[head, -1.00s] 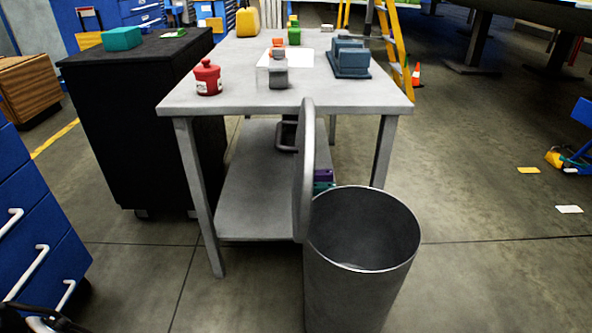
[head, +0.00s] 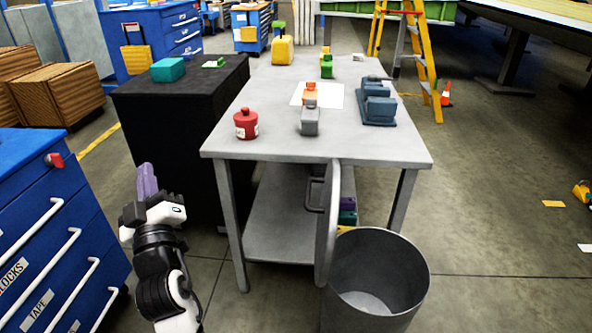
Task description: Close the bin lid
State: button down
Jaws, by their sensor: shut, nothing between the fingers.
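The grey round bin (head: 376,283) stands on the floor in front of the metal table, at the lower right of the head view. Its mouth is open and the inside looks empty. The bin lid (head: 329,224) stands upright on edge at the bin's left rim, with a dark handle (head: 313,194) on its left face. My gripper (head: 148,180) is at the lower left, well to the left of the lid and apart from it. It points up, its purple fingers are shut, and it holds nothing.
The metal table (head: 270,143) stands behind the bin, its front edge close to the lid. It bears a red jar (head: 246,124) and a blue-grey device (head: 376,103). A blue drawer cabinet (head: 52,235) is at left and a black cabinet (head: 170,130) behind my gripper.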

jog(key=w+d+f+n+g+h+p, duration=0.1)
jog(key=w+d+f+n+h+p, duration=0.1)
jog(key=d+f+h+p, duration=0.5)
jog(key=w+d+f+n+g+h+p, duration=0.25)
jog(key=d+f+h, duration=0.55)
jog(key=d, duration=0.4)
jog(key=w+d+p, duration=0.5)
jog(key=w+d, duration=0.1)
jog(key=w, duration=0.3)
jog(key=shift+d+r+t+h+p, duration=0.3)
jog(key=shift+d+r+t, duration=0.05)
jog(key=shift+t, duration=0.1)
jog(key=shift+w+d+m, duration=0.1)
jog(key=shift+m, duration=0.25)
